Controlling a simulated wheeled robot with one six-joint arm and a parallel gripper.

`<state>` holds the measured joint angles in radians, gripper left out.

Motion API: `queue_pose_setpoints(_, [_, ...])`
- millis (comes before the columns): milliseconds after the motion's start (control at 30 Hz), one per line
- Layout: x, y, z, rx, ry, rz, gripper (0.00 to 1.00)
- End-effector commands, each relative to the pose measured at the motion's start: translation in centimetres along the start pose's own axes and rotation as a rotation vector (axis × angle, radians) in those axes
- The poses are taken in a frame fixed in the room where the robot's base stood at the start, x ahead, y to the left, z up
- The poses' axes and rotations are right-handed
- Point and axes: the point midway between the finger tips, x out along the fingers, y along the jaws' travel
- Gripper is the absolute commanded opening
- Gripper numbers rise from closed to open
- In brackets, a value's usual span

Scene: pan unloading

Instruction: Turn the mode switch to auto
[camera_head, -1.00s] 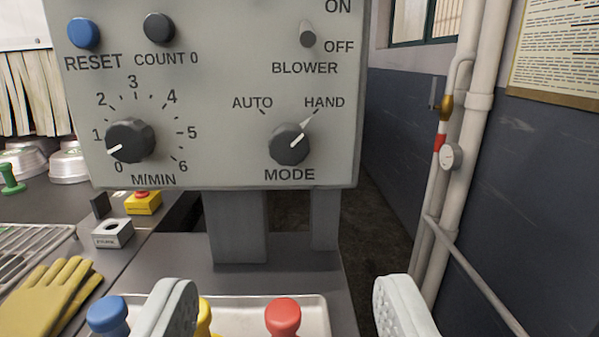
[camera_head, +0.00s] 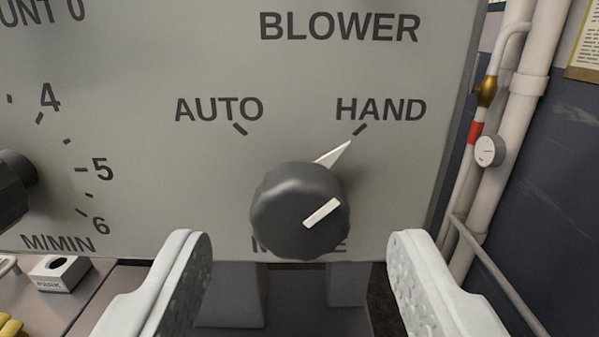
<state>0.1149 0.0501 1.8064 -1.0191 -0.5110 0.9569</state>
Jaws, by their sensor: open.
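The mode switch (camera_head: 290,215) is a dark round knob with a white pointer on the grey control panel (camera_head: 200,60). Its pointer aims up and right at the HAND mark. The AUTO label (camera_head: 219,109) and its tick are up and left of the knob. My gripper (camera_head: 300,248) is open, with one pale finger at lower left and one at lower right. The knob is in the gap between the fingers, a little above their tips in the picture. I see no contact. The knob partly hides the MODE label.
The speed dial (camera_head: 15,190) is at the left edge of the panel. A small grey PARK box (camera_head: 58,273) stands on the bench below left. White pipes with a gauge (camera_head: 489,151) run along the dark wall at right, beyond the panel's edge.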

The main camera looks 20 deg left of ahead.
Motion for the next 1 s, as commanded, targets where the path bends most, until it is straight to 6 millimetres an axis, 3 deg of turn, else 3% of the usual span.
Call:
queue_pose_setpoints(233, [2.3, 0.1, 0.0, -0.001, 0.000, 0.001, 0.55])
queue_pose_setpoints(600, [2.8, 0.0, 0.0, 0.000, 0.000, 0.001, 0.55])
queue_pose_setpoints(833, [2.8, 0.0, 0.0, 0.000, 0.000, 0.001, 0.12])
queue_pose_setpoints(1000, [2.7, 0.0, 0.0, -0.005, 0.000, 0.001, 0.11])
